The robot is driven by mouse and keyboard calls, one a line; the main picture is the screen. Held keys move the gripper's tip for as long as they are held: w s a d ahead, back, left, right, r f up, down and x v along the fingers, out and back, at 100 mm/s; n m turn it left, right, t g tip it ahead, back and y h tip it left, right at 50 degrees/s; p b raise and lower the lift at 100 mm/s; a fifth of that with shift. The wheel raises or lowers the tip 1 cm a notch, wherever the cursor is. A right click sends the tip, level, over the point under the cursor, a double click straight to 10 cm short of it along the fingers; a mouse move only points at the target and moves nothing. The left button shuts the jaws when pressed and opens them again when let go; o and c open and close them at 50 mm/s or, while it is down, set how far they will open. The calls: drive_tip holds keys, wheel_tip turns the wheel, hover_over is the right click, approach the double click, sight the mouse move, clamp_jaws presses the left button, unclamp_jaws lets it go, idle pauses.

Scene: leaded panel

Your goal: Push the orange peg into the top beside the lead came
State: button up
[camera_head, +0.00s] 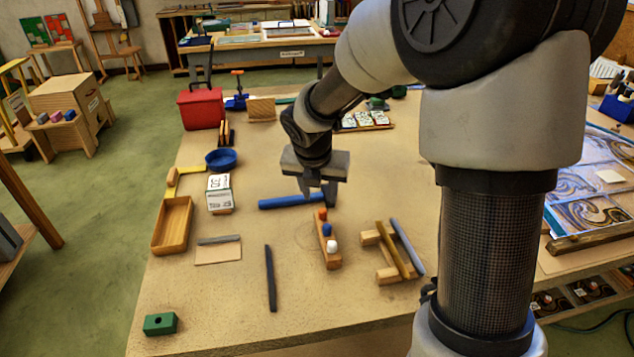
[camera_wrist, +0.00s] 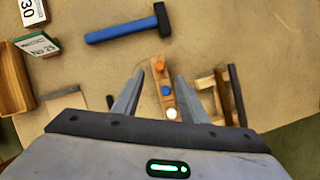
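The orange peg (camera_head: 322,214) stands at the far end of a narrow wooden block (camera_head: 331,262), with a blue peg (camera_head: 327,230) and a white peg (camera_head: 332,246) in line nearer the front. In the wrist view the orange peg (camera_wrist: 159,67) shows between the fingertips, seen from above. My gripper (camera_head: 318,193) is open and empty, just above and behind the orange peg in the head view; its fingers (camera_wrist: 159,78) straddle the peg row in the wrist view. I cannot tell for sure which grey strip is the lead came; one grey bar (camera_head: 408,248) lies by a wooden frame.
A blue-handled hammer (camera_head: 285,202) lies behind the block. A wooden frame (camera_head: 385,250) stands right, a dark rod (camera_head: 270,280) lies left. A wooden tray (camera_head: 172,226), a card with a grey strip (camera_head: 218,250) and a green block (camera_head: 160,323) are further left. The front centre is clear.

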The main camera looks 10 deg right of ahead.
sight(322, 210)
drive_tip(key=b+x, duration=0.1)
drive_tip(key=x, duration=0.8)
drive_tip(key=shift+f+b, duration=0.1)
drive_tip(key=shift+b, duration=0.25)
clamp_jaws()
